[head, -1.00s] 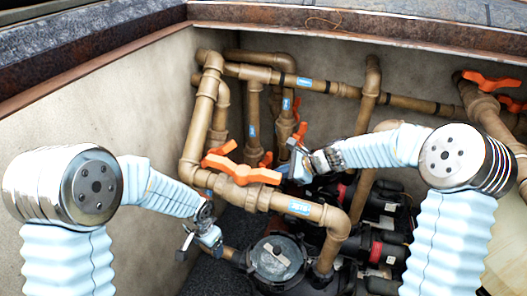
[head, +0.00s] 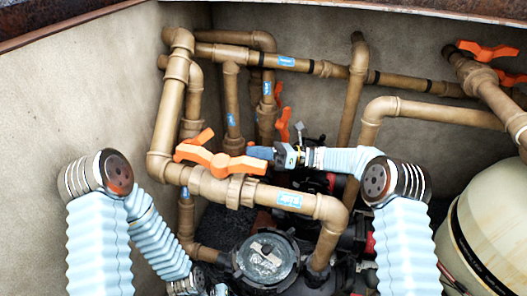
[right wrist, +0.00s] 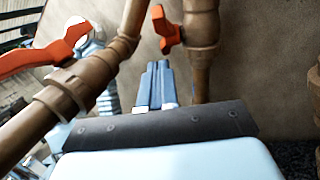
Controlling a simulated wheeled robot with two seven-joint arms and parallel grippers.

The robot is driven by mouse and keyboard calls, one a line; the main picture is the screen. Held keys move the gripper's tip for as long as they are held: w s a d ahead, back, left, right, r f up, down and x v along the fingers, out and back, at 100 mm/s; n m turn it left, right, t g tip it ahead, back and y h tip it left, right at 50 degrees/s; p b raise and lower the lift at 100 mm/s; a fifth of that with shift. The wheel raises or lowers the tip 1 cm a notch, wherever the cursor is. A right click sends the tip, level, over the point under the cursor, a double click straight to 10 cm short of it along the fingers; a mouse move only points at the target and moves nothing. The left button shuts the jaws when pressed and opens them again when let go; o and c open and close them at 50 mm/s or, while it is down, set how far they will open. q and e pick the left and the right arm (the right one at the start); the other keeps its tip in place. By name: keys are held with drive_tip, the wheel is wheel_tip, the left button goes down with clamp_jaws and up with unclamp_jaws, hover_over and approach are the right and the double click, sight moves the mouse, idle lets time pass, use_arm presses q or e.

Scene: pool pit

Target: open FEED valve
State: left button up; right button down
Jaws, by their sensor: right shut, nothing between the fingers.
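An orange valve handle (head: 222,160) sits on the brown front pipe (head: 215,187), lying roughly along it. The blue pipe labels, such as the one beside this valve (head: 289,200), are too small to read, so I cannot tell which valve is FEED. My right gripper (head: 256,153) points left, just behind the handle's right end; I cannot tell whether they touch. In the right wrist view its fingers (right wrist: 159,82) are together and empty, between an orange handle on a pipe at left (right wrist: 48,50) and a smaller one (right wrist: 166,30). My left gripper (head: 205,288) is cut off at the bottom edge.
More orange handles show behind the gripper (head: 283,125) and at upper right (head: 487,50). A beige tank (head: 490,230) fills the lower right. Pipes crowd the middle; the left wall (head: 75,110) is bare.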

use_arm(q)
drive_tip(key=shift+f, duration=0.3)
use_arm(e)
drive_tip(key=a+r, duration=0.4)
drive_tip(key=a, duration=0.4)
drive_tip(key=shift+r, duration=0.2)
